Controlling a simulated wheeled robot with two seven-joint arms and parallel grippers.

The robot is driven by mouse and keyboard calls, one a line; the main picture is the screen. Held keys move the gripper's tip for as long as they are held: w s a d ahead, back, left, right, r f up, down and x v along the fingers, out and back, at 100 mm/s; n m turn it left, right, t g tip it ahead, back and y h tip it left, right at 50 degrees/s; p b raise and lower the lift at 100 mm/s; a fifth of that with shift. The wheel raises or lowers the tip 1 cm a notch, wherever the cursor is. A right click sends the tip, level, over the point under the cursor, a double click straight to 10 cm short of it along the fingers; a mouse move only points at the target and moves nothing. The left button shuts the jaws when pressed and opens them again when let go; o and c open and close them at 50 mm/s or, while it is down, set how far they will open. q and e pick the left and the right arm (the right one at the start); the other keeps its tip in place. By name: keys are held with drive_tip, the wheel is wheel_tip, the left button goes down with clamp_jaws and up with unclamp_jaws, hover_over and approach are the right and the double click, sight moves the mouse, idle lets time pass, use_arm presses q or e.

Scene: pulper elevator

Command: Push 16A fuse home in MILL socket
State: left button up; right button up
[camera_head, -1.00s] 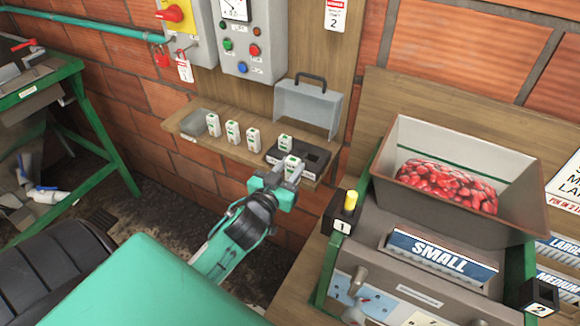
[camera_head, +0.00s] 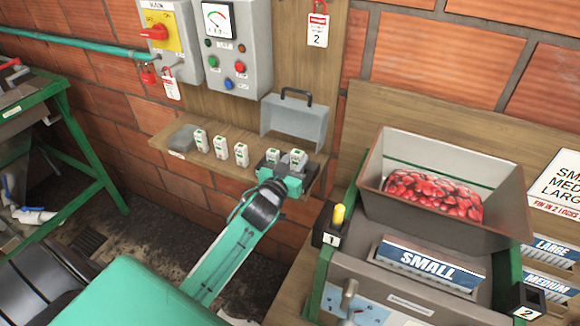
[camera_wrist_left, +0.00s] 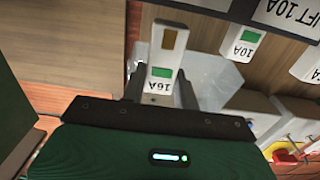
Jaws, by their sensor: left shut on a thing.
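My gripper hides most of the block, so I cannot tell how deep the held fuse sits or read the MILL label. My right gripper is not in view.
A grey cover with a handle (camera_head: 294,122) stands behind the block. The control box (camera_head: 230,50) is above. The hopper of red cherries (camera_head: 385,165) is at right.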

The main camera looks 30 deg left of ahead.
use_arm(q)
drive_tip(key=shift+w+f, duration=0.1)
drive_tip(key=shift+w, duration=1.1)
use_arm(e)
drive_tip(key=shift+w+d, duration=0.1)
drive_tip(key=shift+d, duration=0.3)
use_arm(q)
drive_tip(key=shift+w+f, duration=0.1)
drive_tip(key=shift+f, duration=0.05)
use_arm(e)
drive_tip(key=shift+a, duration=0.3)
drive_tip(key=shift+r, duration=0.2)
use_arm(q)
drive_tip(key=shift+f, duration=0.3)
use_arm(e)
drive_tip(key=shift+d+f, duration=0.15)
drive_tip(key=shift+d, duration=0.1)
use_arm(q)
drive_tip(key=shift+f, duration=0.5)
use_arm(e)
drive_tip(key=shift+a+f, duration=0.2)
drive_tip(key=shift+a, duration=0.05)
use_arm(q)
drive_tip(key=shift+f+b, duration=0.4)
drive_tip(key=shift+f, duration=0.05)
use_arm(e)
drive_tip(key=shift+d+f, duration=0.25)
